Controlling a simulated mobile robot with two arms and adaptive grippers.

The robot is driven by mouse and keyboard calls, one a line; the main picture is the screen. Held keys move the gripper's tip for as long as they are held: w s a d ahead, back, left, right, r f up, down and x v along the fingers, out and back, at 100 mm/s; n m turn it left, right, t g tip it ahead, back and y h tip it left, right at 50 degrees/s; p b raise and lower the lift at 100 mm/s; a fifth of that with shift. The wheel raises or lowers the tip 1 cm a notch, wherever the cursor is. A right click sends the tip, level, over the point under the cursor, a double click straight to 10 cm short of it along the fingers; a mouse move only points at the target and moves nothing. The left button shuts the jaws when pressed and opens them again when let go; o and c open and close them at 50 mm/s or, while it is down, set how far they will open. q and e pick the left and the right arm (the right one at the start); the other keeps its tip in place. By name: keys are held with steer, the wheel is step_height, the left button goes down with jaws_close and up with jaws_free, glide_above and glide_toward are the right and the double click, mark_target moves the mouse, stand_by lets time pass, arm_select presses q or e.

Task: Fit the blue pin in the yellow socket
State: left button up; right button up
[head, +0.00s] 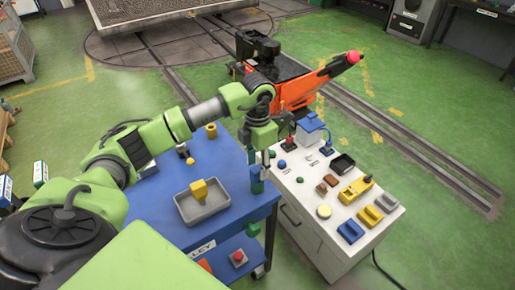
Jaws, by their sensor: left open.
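A yellow cylinder (211,131) that looks like the socket stands at the back of the blue trolley top (228,160). A yellow block (199,190) sits in a grey tray (187,208) on the trolley. My left gripper (257,172) is open and points down over the trolley's right edge, beside the white cabinet. My right gripper is out of view.
Rails (415,148) cross the green floor.

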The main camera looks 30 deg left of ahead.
arm_select(q)
steer(key=shift+f, duration=1.05)
steer(key=c, duration=1)
jaws_close()
